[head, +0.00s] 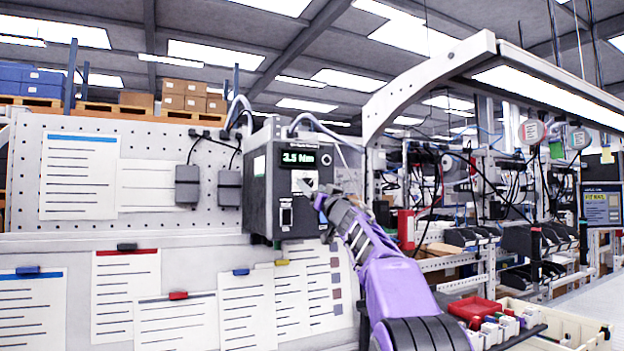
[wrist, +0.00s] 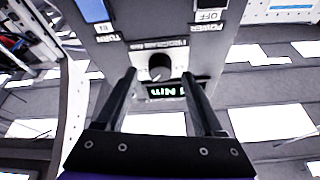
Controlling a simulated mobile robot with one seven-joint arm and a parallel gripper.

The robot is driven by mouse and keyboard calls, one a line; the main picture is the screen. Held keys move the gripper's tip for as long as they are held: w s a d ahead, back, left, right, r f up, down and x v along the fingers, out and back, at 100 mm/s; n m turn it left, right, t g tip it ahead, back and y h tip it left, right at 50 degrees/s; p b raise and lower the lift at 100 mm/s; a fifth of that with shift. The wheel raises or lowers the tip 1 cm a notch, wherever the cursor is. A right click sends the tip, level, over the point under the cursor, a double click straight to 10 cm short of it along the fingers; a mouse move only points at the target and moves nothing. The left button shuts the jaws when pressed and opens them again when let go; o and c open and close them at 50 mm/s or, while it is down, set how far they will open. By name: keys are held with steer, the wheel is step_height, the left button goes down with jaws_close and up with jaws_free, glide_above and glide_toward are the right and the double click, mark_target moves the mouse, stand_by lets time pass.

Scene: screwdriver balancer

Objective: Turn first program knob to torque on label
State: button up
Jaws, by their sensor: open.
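The grey control box (head: 262,190) hangs on the pegboard wall, and its green display (head: 297,159) reads about 2.5 Nm. The program knob (wrist: 158,68), dark and round, sits on a white label plate (wrist: 141,68) in the wrist view, which shows the box upside down. My gripper (head: 314,191) is at the box front below the display and hides part of the knob area. In the wrist view, the open fingers (wrist: 160,78) stand on either side of the knob with gaps to it.
A power switch label (wrist: 208,16) and a blue-and-white panel item (wrist: 93,10) are near the knob. Paper sheets (head: 80,178) cover the wall at left. A red bin (head: 474,308) and crate (head: 560,322) stand at lower right. A white lamp arm (head: 425,82) arches above right.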

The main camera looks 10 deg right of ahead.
steer(key=shift+w+a+r, duration=0.1)
steer(key=shift+w+r, duration=0.05)
steer(key=shift+w, duration=0.25)
jaws_close()
